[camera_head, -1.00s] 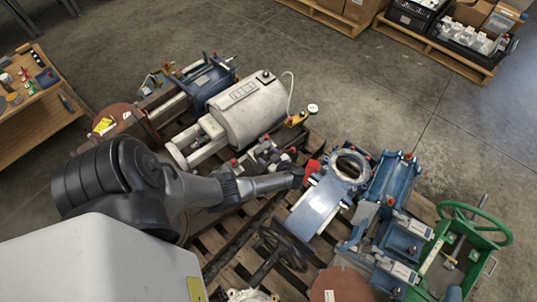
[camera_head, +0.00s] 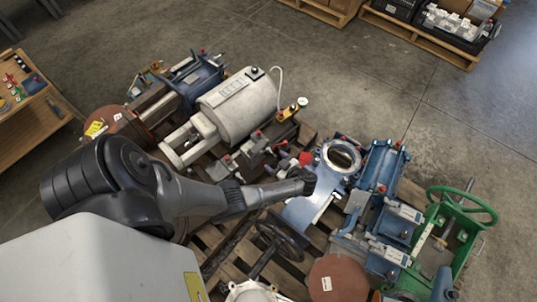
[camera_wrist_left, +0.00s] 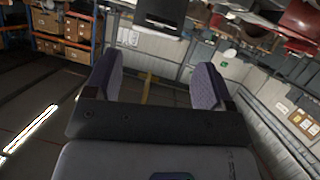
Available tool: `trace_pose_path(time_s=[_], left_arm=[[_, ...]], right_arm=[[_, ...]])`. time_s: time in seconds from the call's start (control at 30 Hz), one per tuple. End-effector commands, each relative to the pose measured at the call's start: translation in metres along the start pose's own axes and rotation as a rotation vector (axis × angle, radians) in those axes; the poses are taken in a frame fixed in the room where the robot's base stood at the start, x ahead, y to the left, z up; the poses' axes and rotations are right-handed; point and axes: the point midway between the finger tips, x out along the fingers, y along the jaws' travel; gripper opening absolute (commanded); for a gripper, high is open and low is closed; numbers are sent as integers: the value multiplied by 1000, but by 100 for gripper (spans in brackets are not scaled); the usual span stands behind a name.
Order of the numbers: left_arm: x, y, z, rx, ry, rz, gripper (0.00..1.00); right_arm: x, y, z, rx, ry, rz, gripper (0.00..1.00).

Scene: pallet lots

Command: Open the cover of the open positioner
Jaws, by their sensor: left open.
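My left gripper (camera_head: 308,182) reaches in from the left and ends over the upper part of a blue flat-faced body (camera_head: 302,212), partly hiding it. In the left wrist view its two fingers stand apart with nothing between them (camera_wrist_left: 157,82). A blue valve body with a round opening (camera_head: 356,174) and a red part (camera_head: 306,158) are close beyond the gripper tip. I cannot tell for sure which unit is the open positioner, nor how its cover stands. Whether the gripper touches anything is unclear. My right gripper is not in view.
A wooden pallet (camera_head: 208,238) carries a grey cylinder (camera_head: 238,108), a dark handwheel (camera_head: 282,236), a rusty round flange (camera_head: 338,280) and a green handwheel frame (camera_head: 462,206). A wooden table (camera_head: 38,128) stands at left. Open floor (camera_head: 340,70) lies behind.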

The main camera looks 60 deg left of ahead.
Motion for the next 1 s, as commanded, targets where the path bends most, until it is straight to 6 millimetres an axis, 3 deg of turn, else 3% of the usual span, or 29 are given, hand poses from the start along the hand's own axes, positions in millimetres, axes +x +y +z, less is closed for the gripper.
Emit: trace_pose_path(time_s=[0.1,0.33,1.0], left_arm=[[-19,0,0,1,-3,0,76],[-37,0,0,1,-1,0,76],[-40,0,1,1,0,0,76]], right_arm=[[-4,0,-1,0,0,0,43],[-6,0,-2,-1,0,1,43],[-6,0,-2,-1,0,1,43]])
